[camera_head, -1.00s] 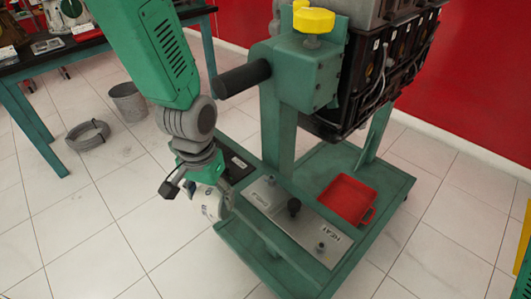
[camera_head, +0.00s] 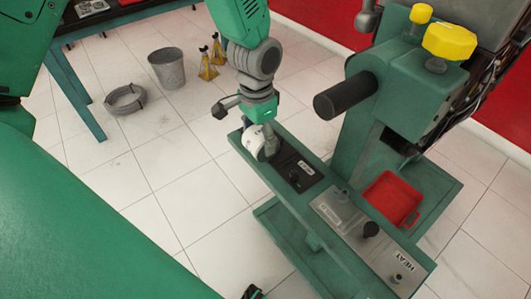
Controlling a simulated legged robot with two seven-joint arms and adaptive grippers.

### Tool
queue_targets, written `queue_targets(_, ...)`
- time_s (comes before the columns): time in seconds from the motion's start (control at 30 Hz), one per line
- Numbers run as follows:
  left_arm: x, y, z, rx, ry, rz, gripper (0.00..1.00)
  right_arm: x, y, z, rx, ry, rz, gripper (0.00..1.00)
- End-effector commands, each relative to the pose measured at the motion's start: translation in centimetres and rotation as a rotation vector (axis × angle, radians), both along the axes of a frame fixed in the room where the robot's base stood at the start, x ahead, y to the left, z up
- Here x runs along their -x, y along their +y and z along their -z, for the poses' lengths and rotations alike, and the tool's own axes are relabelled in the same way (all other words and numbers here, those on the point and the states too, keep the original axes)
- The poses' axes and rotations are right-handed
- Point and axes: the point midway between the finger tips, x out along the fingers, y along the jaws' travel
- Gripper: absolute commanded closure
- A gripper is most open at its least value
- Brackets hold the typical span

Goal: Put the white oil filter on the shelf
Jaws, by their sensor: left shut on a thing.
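The white oil filter (camera_head: 254,141) is in my left gripper (camera_head: 266,138), a little left of the picture's middle. My left gripper is shut on it. The gripper and filter are at the far left end of the green engine stand's narrow ledge (camera_head: 238,135), beside a black control panel (camera_head: 292,168). I cannot tell whether the filter touches the ledge. The gripper hides part of the filter. No separate shelf can be made out for certain.
The ledge also carries a grey panel (camera_head: 335,212) with knobs. A black cylinder (camera_head: 345,96) juts from the stand above it. A red tray (camera_head: 391,199) sits on the stand's base. A bucket (camera_head: 167,68), a hose coil (camera_head: 125,98) and yellow jack stands (camera_head: 210,60) are on the floor.

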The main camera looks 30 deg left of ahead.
Motion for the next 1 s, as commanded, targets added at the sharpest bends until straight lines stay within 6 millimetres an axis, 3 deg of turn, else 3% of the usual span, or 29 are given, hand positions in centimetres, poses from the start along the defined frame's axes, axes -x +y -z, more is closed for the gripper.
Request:
queue_targets(0.4, 0.0, -0.4, 4.4, -0.006, 0.000, -0.001, 0.71, 0.0, 0.0, 1.2, -0.001, -0.001, -0.001, 0.60)
queue_targets(0.87, 0.0, 0.0, 5.3, 0.000, 0.000, -0.002, 0.71, 0.0, 0.0, 1.1, 0.000, -0.001, -0.001, 0.60)
queue_targets(0.93, 0.0, 0.0, 5.5, -0.001, 0.001, -0.002, 0.76, 0.0, 0.0, 1.2, -0.001, -0.001, -0.001, 0.60)
queue_targets(0.97, 0.0, 0.0, 5.5, -0.002, 0.002, -0.002, 0.23, 0.0, 0.0, 1.2, -0.001, -0.001, -0.001, 0.60)
queue_targets(1.0, 0.0, -0.1, 5.5, -0.003, 0.002, -0.002, 0.12, 0.0, 0.0, 1.2, -0.001, -0.001, -0.001, 0.60)
